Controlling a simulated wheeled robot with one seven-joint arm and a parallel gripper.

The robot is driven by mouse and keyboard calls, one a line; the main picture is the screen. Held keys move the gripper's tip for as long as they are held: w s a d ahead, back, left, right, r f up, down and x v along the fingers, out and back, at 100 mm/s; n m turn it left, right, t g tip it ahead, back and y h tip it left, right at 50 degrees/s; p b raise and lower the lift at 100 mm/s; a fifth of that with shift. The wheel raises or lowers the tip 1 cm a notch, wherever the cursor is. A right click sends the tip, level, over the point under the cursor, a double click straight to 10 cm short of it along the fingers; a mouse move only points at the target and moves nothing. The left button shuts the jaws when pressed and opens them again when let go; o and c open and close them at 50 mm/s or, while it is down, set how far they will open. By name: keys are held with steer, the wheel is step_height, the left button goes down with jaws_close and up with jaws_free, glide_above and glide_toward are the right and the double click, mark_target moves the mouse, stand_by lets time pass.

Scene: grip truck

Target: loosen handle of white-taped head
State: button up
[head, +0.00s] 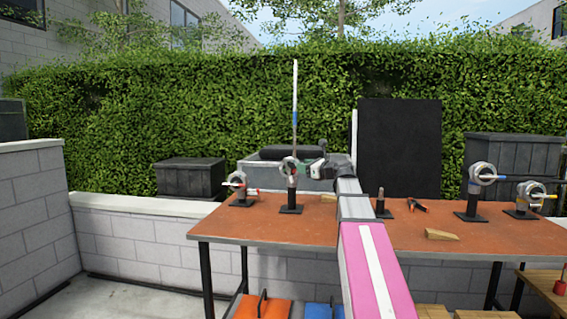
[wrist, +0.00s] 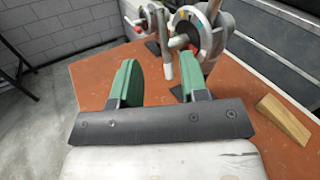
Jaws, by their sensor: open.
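My gripper (head: 312,168) reaches over the table from the right, close to the grip head (head: 290,166) that carries a tall upright rod. In the wrist view my gripper's green fingers (wrist: 159,82) are apart, with nothing held between them. Beyond them is the round disc of a head (wrist: 196,36), with a pale bar-like piece (wrist: 167,58) hanging in front of the gap. A smaller head (head: 239,185) with a red part stands to its left. I cannot tell for certain which head bears white tape.
The brown table (head: 300,232) also bears two heads at right, one taller (head: 480,176) and one lower (head: 529,198), both near horizontal rods. A short post (head: 380,203), an orange-handled tool (head: 415,205) and a wooden wedge (head: 441,235) lie or stand between. The table's front left is clear.

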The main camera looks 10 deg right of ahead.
mark_target(285, 162)
steer(key=x, duration=1.1)
steer(key=shift+w+d, duration=0.1)
jaws_close()
